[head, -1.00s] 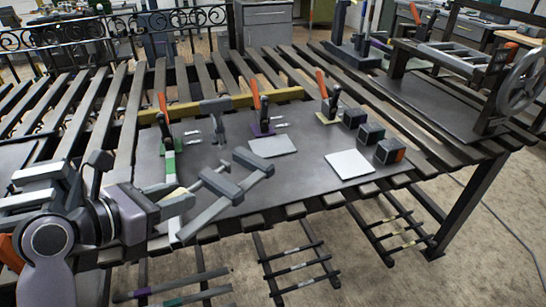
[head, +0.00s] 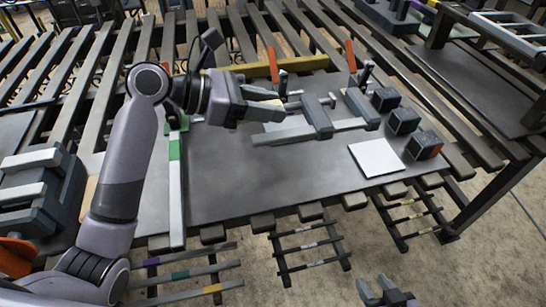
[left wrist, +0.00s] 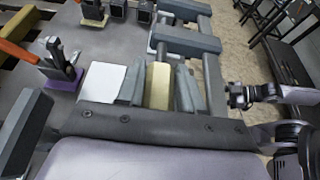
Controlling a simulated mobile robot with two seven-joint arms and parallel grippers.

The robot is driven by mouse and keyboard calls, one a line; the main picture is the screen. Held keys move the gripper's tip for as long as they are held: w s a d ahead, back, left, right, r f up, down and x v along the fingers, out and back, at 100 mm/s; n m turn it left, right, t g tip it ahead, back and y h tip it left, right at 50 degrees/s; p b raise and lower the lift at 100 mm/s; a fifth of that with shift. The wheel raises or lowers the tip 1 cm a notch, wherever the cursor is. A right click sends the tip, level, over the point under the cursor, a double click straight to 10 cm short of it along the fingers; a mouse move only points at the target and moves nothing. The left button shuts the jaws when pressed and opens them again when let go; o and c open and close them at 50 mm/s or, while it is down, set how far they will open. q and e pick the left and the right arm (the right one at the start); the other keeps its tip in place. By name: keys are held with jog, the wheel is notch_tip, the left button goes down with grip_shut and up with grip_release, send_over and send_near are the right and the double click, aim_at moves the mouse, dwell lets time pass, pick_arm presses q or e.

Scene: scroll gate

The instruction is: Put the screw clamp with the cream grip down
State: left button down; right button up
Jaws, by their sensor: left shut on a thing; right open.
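My left gripper (head: 285,103) reaches in from the left over the dark table plate (head: 225,180). It is shut on the screw clamp (head: 318,118), whose grey bar and two blocky jaws point to the right in the head view. In the left wrist view the cream grip (left wrist: 158,85) sits between the two fingers, with the clamp's grey bar (left wrist: 213,80) beside it. The clamp appears to be above the plate; the exact gap is unclear. My right gripper (head: 388,293) is open at the bottom edge of the head view, in front of the table and apart from the clamp.
Toggle clamps with orange handles (head: 351,56) stand along the back of the plate. Several dark blocks (head: 403,120) line its right side, near a white pad (head: 376,157). A green-and-white strip (head: 175,195) lies at left. The front middle of the plate is clear.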

aim_at(268, 171)
pick_arm(q)
notch_tip(268, 171, down, 15)
jog(key=shift+r+b, duration=0.1)
jog(key=shift+b, duration=0.75)
pick_arm(e)
jog(key=shift+f, duration=0.95)
pick_arm(q)
jog(key=c, duration=0.7)
grip_release()
jog(key=shift+f, duration=0.2)
jog(key=v, duration=1.1)
pick_arm(e)
jog(key=shift+r, duration=0.25)
pick_arm(q)
jog(key=shift+s+a+r, duration=0.2)
jog(key=shift+a, duration=0.25)
pick_arm(e)
jog(key=o, duration=0.3)
